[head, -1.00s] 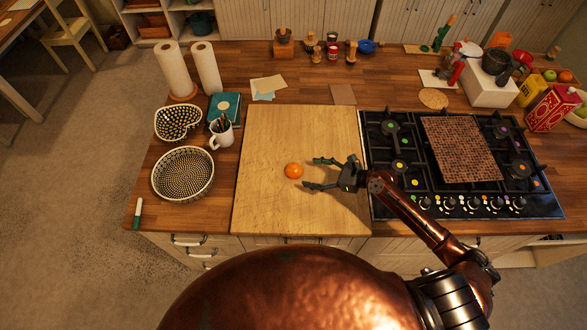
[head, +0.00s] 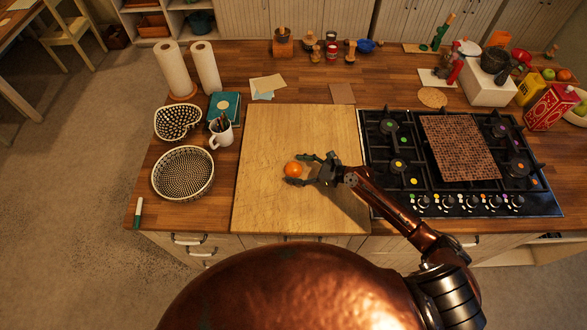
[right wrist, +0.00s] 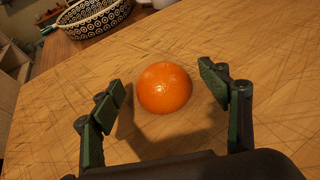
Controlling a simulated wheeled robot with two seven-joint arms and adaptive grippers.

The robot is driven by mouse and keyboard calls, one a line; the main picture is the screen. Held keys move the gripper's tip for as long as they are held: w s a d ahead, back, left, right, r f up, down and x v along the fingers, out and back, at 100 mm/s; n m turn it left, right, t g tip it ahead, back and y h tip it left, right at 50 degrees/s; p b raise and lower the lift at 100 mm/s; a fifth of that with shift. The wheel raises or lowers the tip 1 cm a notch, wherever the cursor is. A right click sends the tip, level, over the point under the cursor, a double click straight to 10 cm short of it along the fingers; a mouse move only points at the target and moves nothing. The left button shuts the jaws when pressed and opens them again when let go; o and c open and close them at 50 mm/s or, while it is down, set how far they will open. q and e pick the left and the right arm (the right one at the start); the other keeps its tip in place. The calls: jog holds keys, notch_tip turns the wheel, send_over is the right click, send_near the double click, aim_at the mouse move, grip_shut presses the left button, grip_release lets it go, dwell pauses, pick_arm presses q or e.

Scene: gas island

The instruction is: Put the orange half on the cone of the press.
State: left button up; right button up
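The orange half (head: 292,169) sits on the light wooden board (head: 268,132), its rounded orange skin facing up. My right gripper (head: 300,169) is open, with its fingers low over the board and reaching to either side of the orange half. In the right wrist view the orange half (right wrist: 164,88) lies between the two spread green-padded fingertips, with a gap on both sides. Its cut face is hidden. I cannot pick out the press with certainty; small items stand along the back of the counter. My left gripper is not in view.
A gas hob (head: 400,165) lies right of the board. A patterned dish (head: 183,174), a mug (head: 221,133) and paper towel rolls (head: 205,68) stand to the left. A white block (head: 490,90) and a red box (head: 552,108) stand at the back right. The board is otherwise clear.

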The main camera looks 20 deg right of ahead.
jog(key=c, duration=1.4)
jog(key=shift+o, duration=0.2)
